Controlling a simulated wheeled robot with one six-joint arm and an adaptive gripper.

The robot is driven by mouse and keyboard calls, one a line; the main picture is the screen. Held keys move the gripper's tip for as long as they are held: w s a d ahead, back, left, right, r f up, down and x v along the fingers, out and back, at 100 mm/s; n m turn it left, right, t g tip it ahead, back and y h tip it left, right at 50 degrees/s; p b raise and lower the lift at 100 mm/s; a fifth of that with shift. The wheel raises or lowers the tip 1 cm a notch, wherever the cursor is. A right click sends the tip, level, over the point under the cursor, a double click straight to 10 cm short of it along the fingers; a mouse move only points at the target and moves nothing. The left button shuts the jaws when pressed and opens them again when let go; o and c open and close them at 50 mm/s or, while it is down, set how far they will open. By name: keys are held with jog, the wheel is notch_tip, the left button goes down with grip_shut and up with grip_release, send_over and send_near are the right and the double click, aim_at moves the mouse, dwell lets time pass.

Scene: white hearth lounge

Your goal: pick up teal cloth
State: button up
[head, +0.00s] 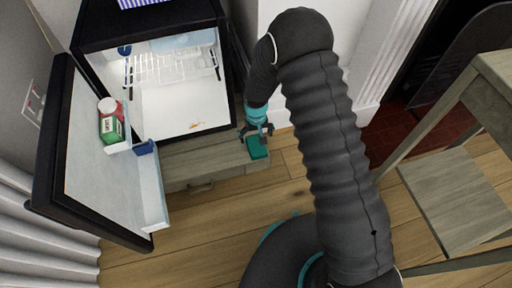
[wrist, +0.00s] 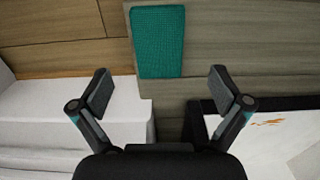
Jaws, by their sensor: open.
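The teal cloth (head: 257,150) is a small folded rectangle lying on the right end of the grey wooden cabinet (head: 200,165) under the fridge. In the wrist view the cloth (wrist: 158,42) is flat at the top centre, beyond the fingertips. My gripper (head: 256,131) is just above and behind the cloth in the head view. In the wrist view my gripper (wrist: 160,90) is open and empty, with its fingers spread wider than the cloth. I cannot tell the exact gap between fingers and cloth.
A wooden table (head: 465,195) is at right. The wooden floor (head: 190,240) in front is partly clear.

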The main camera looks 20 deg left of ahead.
aim_at(256, 145)
jog(key=shift+w+f, duration=0.1)
jog(key=shift+f, duration=3)
jog(key=c, duration=1.2)
